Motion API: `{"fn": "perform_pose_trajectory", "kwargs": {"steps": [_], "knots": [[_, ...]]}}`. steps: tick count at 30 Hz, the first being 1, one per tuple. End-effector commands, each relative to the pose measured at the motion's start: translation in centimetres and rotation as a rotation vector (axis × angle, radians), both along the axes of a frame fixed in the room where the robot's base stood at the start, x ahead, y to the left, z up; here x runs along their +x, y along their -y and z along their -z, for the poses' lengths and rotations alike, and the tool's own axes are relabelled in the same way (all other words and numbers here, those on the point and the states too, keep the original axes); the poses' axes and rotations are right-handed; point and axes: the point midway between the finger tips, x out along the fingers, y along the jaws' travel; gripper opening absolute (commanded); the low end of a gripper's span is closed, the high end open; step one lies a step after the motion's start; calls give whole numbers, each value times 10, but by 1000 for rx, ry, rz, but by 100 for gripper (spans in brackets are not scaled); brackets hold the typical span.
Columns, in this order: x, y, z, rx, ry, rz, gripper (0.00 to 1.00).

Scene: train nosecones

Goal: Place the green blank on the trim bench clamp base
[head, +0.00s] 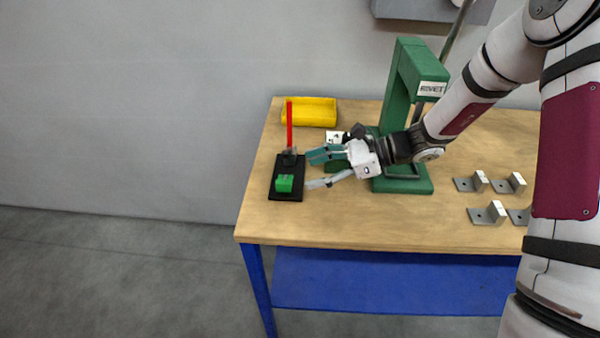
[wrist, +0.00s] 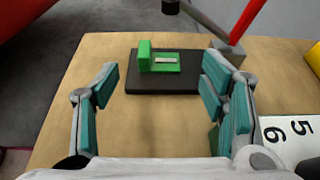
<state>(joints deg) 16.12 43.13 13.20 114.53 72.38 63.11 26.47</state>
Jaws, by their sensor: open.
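The green blank (head: 284,183) rests on the black clamp base (head: 286,196) at the left end of the bench. The wrist view shows the green blank (wrist: 168,62) as a flat piece with a raised block at its left, on the black base (wrist: 185,86). The clamp's red handle (head: 289,126) stands up behind it. My gripper (head: 314,170) is open and empty, to the right of the base and apart from the blank. In the wrist view my gripper's fingers (wrist: 165,88) are spread wide, with the blank beyond them.
A green press (head: 400,100) marked RIVET stands behind my wrist. A yellow bin (head: 310,112) is at the back left. Several grey angle brackets (head: 488,214) lie at the right. A white card with numbers (wrist: 290,135) lies near the right finger. The front left of the bench (head: 330,228) is clear.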

Motion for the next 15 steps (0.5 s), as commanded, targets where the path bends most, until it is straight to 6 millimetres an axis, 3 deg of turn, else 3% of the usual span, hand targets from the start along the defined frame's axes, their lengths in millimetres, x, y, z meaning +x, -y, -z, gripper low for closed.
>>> {"fn": "perform_pose_trajectory", "kwargs": {"steps": [6,15], "knots": [[-1,40,-16,-1,2,1,66],[-2,63,-26,0,0,0,66]]}}
